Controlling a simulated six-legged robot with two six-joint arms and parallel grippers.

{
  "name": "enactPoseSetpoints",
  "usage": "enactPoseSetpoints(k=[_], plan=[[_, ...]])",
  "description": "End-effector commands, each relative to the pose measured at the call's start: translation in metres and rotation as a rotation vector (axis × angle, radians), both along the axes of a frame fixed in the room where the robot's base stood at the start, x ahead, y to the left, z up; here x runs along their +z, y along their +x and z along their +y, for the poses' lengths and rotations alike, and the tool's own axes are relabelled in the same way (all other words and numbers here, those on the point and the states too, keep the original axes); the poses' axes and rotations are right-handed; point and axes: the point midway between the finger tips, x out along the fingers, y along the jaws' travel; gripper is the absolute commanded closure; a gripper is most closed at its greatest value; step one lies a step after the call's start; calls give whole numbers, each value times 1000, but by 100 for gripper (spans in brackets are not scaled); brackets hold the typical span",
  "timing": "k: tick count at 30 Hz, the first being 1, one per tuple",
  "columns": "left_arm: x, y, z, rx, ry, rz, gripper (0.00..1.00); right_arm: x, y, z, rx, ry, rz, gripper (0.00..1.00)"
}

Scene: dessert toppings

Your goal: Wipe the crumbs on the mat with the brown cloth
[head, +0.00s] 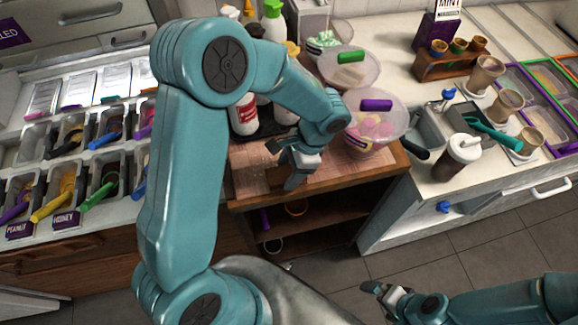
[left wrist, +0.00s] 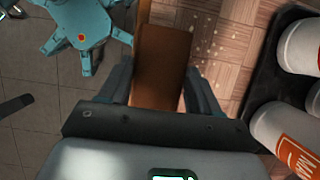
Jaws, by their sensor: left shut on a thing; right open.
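My left gripper (head: 297,166) is over the front part of the wooden counter, shut on the brown cloth (head: 295,180). In the left wrist view the brown cloth (left wrist: 160,70) is between the two fingers of my left gripper (left wrist: 160,92). Pale crumbs (left wrist: 203,30) are scattered on the mat (left wrist: 232,62), beside the cloth in that view. In the head view the light brown mat (head: 252,172) is partly hidden by my left arm. Whether the cloth touches the mat I cannot tell. My right gripper (head: 384,296) is open and empty, low over the floor.
A black tray (left wrist: 262,72) with white bottles (left wrist: 278,132) stands beside the mat. Clear tubs with a purple (head: 376,105) and a green handle (head: 350,57) stand behind. Topping bins (head: 68,180) are at left. A shaker (head: 457,157) stands on the right counter.

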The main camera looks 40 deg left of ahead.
Motion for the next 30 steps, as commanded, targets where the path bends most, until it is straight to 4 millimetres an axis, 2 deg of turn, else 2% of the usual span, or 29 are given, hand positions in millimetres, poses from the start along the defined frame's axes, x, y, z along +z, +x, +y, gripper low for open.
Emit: enactPoseSetpoints(k=[15, 30], plan=[[0, 2, 0, 0, 0, 0, 66, 0, 0, 0, 0, 0, 0, 0], [-10, 2, 0, 0, 1, 1, 66, -9, 0, 0, 0, 0, 0, 0]])
